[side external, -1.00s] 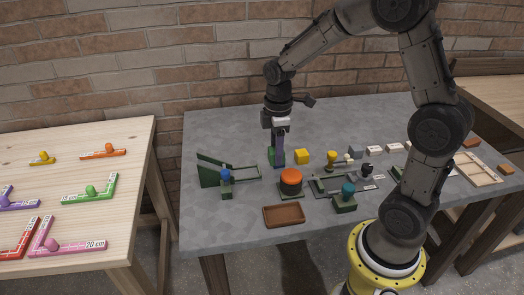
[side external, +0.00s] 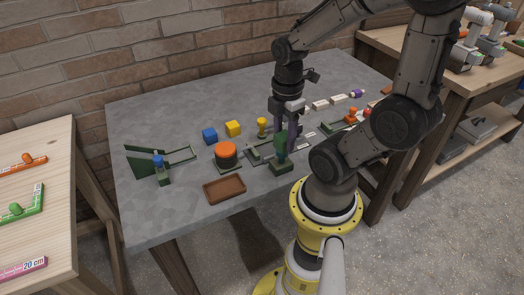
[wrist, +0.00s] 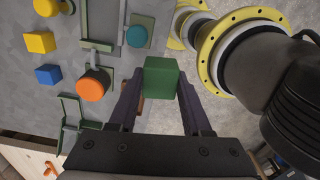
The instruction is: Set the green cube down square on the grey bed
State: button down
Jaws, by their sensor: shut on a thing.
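My gripper (side external: 287,138) is shut on the green cube (wrist: 161,78), which sits between the fingertips in the wrist view. In the side view the cube (side external: 281,145) is partly hidden by a finger and appears held above the grey table (side external: 135,215), in front of or over the teal-knob stand. I cannot tell its exact height. A green-edged fixture with a grey inner surface (wrist: 97,45) lies left of the cube in the wrist view. I cannot tell for certain whether this is the grey bed.
An orange button (side external: 225,149), blue cube (side external: 210,136), yellow cube (side external: 233,128) and yellow knob (side external: 263,127) stand left of my gripper. A brown tray (side external: 224,189) lies at the front edge. A green hinged piece (side external: 146,163) is at far left. The table's back left is clear.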

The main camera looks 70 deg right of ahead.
jog(key=shift+s+d+m, duration=0.1)
jog(key=shift+s+m, duration=0.3)
jog(key=shift+s, duration=0.3)
jog(key=shift+s+d+r+m, duration=0.15)
jog(key=shift+s+d+m, duration=0.05)
jog(key=shift+d+m, duration=0.15)
jog(key=w+d+f, duration=0.4)
jog(key=w+d, duration=0.2)
jog(key=w, duration=0.1)
send_over(263, 151)
jog(key=f, duration=0.5)
jog(key=shift+s+a+f, duration=0.1)
jog(key=shift+s+a, duration=0.05)
jog(key=shift+a, duration=0.05)
jog(key=shift+d+f, duration=0.15)
jog(key=shift+f, duration=0.15)
jog(key=shift+w+f, duration=0.2)
jog(key=shift+f, duration=1.35)
jog(key=shift+f, duration=0.15)
jog(key=c, duration=0.6)
grip_release()
